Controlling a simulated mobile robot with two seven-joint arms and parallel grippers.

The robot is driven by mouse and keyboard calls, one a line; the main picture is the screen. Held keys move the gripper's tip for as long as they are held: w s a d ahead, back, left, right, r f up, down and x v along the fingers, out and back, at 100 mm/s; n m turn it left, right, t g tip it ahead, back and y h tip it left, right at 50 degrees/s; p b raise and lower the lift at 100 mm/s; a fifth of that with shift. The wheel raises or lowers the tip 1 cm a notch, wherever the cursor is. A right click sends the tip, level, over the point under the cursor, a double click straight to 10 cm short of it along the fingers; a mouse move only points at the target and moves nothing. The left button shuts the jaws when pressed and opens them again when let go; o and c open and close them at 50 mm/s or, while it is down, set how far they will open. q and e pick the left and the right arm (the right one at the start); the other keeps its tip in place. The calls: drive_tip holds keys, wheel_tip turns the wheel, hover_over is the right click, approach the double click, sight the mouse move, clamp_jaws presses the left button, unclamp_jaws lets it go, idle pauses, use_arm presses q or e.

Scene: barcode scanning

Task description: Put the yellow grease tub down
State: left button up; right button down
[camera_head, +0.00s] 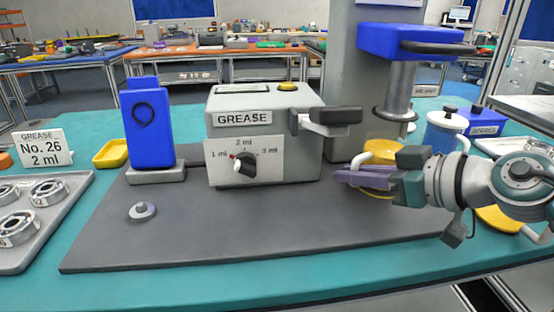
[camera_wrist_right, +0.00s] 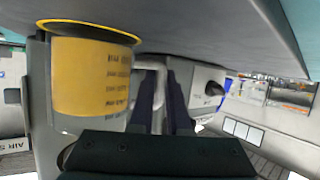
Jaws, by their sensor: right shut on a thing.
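The yellow grease tub (camera_head: 384,147) is at the right part of the dark grey mat (camera_head: 250,240), in front of the grey column. My right gripper (camera_head: 350,177) reaches in from the right and covers much of the tub's front. In the right wrist view the tub (camera_wrist_right: 92,80) is at the left, with dark print on its side and a wide rim close to the mat. The purple fingers (camera_wrist_right: 172,100) are shut around its pale handle (camera_wrist_right: 156,82). Whether the tub touches the mat is unclear. My left gripper is not in view.
A grey GREASE machine (camera_head: 262,140) with a dial stands left of the tub. A blue press head (camera_head: 415,42) hangs above. A blue-and-white jug (camera_head: 445,130) stands behind my wrist. The mat's front is mostly clear, with a small grey knob (camera_head: 142,211) at left.

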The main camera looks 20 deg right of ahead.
drive_tip(key=shift+f, duration=0.15)
drive_tip(key=c, duration=1.3)
unclamp_jaws()
drive_tip(key=o, duration=0.4)
